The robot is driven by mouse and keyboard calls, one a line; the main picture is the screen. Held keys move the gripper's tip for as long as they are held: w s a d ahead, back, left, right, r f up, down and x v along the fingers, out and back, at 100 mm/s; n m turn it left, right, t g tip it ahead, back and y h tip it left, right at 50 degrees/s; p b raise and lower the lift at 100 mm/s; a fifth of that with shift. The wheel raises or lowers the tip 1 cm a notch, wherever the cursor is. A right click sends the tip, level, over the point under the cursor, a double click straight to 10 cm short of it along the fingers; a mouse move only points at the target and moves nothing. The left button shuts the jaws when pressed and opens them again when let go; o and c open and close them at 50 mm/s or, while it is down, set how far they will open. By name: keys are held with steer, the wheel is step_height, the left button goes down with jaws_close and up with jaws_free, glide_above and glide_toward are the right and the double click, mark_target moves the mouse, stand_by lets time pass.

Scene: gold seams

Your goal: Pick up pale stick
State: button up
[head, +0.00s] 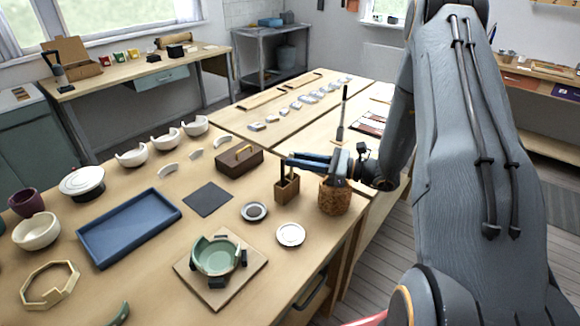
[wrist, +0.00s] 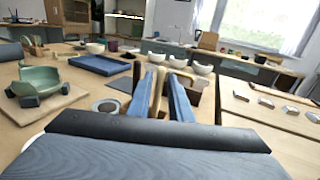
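A pale stick (wrist: 157,92) stands upright between my finger pads in the wrist view, with its lower part partly hidden.
A lidded brown box (head: 239,162) is behind the holder. Small discs (head: 291,235), a green broken bowl (head: 214,257) on a board and a blue tray (head: 128,227) lie nearby. Bare tabletop shows between them.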

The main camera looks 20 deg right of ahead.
steer(key=p+x, duration=0.1)
steer(key=x, duration=0.2)
steer(key=p+x, duration=0.2)
steer(key=x, duration=0.1)
steer(key=shift+d+r, duration=0.1)
steer(key=shift+r, duration=0.1)
steer(key=shift+c, duration=0.2)
jaws_close()
